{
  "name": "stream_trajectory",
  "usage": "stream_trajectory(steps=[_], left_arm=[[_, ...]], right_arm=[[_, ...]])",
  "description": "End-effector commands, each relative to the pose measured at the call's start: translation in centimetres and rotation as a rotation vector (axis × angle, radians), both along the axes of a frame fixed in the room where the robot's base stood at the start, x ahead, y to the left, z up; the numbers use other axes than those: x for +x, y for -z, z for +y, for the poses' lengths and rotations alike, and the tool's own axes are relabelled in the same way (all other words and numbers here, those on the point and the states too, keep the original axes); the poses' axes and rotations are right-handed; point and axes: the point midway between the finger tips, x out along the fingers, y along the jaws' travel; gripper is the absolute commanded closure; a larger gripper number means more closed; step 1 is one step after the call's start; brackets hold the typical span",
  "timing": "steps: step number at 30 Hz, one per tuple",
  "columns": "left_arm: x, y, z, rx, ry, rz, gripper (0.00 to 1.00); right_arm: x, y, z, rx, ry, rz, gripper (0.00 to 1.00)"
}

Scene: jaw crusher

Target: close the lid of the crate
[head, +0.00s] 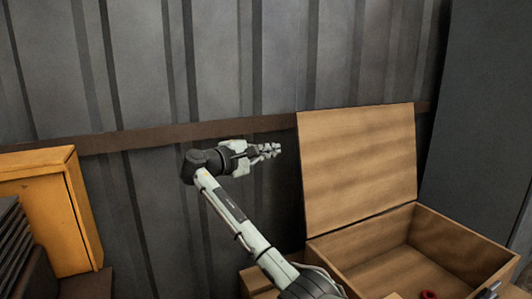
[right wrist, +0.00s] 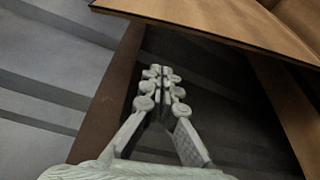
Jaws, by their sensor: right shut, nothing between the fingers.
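The wooden crate (head: 328,243) stands at the lower right of the head view. Its lid (head: 358,165) is open and stands nearly upright along the crate's back edge, near the wall. My right gripper (head: 277,150) is shut and empty, just left of the lid's left edge at upper-middle height, with a gap between them in the head view. In the right wrist view the shut fingers (right wrist: 160,75) point forward, and the lid's edge (right wrist: 215,32) crosses above and to the right of them. My left gripper is out of view.
A grey corrugated wall (head: 220,70) with a brown rail (head: 130,138) runs behind. A yellow box (head: 45,205) stands at the left. A red item (head: 428,294) lies in the crate. A dark panel (head: 480,120) is at the right.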

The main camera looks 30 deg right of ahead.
Motion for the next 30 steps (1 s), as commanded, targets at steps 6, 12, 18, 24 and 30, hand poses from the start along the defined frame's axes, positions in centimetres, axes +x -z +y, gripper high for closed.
stream_trajectory(steps=[6,12,18,24,30], left_arm=[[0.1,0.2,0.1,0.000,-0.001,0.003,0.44],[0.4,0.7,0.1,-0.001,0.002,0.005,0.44],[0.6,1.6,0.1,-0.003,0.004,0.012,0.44],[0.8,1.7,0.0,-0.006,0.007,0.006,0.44],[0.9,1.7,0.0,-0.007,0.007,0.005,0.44]], right_arm=[[0.9,0.3,-4.5,0.001,0.002,-0.001,1.00],[-0.9,-0.1,-4.9,0.002,-0.003,-0.004,1.00],[-2.5,-0.5,-4.8,0.002,-0.001,-0.003,1.00],[-2.8,-0.5,-4.7,0.003,0.000,-0.002,1.00],[-2.8,-0.5,-4.7,0.003,0.000,-0.002,1.00]])
